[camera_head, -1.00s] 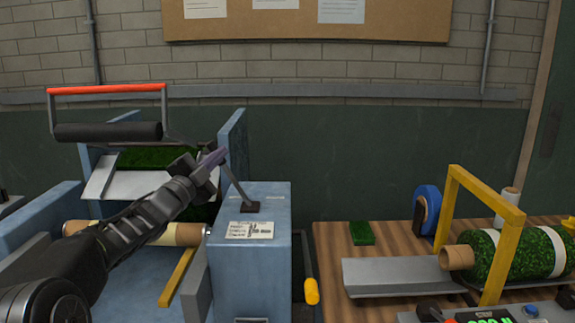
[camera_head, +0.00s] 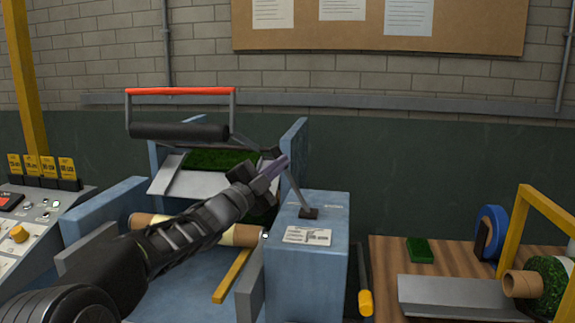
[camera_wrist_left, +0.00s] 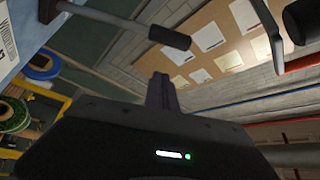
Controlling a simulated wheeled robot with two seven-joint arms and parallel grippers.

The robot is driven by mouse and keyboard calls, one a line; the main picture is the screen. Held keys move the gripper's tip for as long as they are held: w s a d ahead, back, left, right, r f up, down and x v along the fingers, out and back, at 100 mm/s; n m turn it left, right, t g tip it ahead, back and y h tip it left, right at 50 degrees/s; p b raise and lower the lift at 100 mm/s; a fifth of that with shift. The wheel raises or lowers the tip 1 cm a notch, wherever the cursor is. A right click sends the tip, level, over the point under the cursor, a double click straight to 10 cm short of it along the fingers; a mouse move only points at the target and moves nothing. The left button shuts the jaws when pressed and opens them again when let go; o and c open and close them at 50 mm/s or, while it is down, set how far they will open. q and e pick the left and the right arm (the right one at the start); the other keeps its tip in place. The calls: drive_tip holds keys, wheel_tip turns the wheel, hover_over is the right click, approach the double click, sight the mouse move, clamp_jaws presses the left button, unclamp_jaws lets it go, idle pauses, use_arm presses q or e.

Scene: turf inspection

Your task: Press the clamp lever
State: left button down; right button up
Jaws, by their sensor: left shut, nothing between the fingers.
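The clamp lever (camera_head: 295,192) is a thin grey rod that rises from a dark base on top of a blue machine housing (camera_head: 328,262) and leans up to the left. My left gripper (camera_head: 283,164) is shut and empty, its purplish fingers overlapping the upper part of the lever in the head view. In the left wrist view, a rod with a black grip (camera_wrist_left: 170,38) shows just past the shut fingertips (camera_wrist_left: 160,82), with a gap between them in the picture. I cannot tell whether they touch. My right gripper is not in view.
A roller frame with a red bar (camera_head: 180,91) stands behind my left arm. A wooden table (camera_head: 384,258) at right holds a grey tray (camera_head: 450,292), a yellow frame (camera_head: 520,225) and a turf roll. A control panel (camera_head: 30,225) is at left.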

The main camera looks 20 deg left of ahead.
use_arm(q)
drive_tip(key=v, duration=0.4)
drive_tip(key=shift+s+d+b, duration=0.1)
drive_tip(key=shift+s+b, duration=0.25)
drive_tip(key=shift+s, duration=0.05)
